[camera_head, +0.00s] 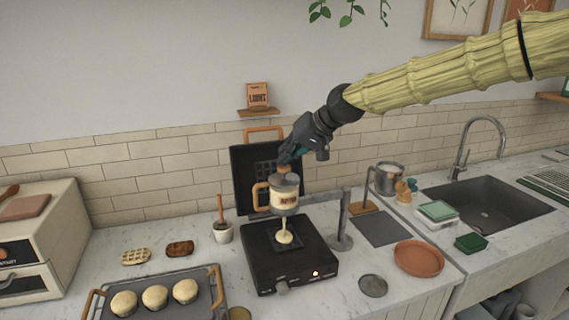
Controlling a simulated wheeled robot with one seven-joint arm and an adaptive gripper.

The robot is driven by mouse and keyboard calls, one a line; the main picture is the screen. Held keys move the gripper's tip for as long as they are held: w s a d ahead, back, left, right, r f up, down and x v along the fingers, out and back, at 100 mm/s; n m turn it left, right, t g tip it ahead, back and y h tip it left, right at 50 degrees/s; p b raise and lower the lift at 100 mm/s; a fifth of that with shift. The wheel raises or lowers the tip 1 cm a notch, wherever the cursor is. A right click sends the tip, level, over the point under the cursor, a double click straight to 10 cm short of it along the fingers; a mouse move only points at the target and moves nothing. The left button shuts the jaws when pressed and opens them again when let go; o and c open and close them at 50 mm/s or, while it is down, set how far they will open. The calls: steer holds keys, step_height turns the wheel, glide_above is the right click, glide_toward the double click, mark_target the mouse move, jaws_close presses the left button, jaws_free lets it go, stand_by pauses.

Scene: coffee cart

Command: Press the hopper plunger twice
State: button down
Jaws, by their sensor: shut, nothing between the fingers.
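The hopper (287,200) is a clear-and-grey cylinder with a cream filling and a label. It hangs from a grey stand (341,225) above the black waffle maker. Its plunger (283,170) has a brown top. My gripper (286,158) is shut and empty, pointing down right at the plunger top. I cannot tell whether it touches. A pale cream stream (285,230) comes from the hopper's bottom onto the plate of the waffle maker (290,262), whose lid (241,180) stands open behind.
A tray (150,315) with several pale round cakes is at the front left. A small pot (222,233) stands left of the waffle maker. A terracotta plate (419,258), a grey disc (373,286), a steel jug (388,180) and a sink (490,207) are to the right.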

steer(key=shift+r+p, duration=0.8)
steer(key=shift+r, duration=0.3)
step_height(320, 180, up, 5)
steer(key=p, duration=0.3)
steer(key=shift+p, duration=0.3)
stand_by(1.8)
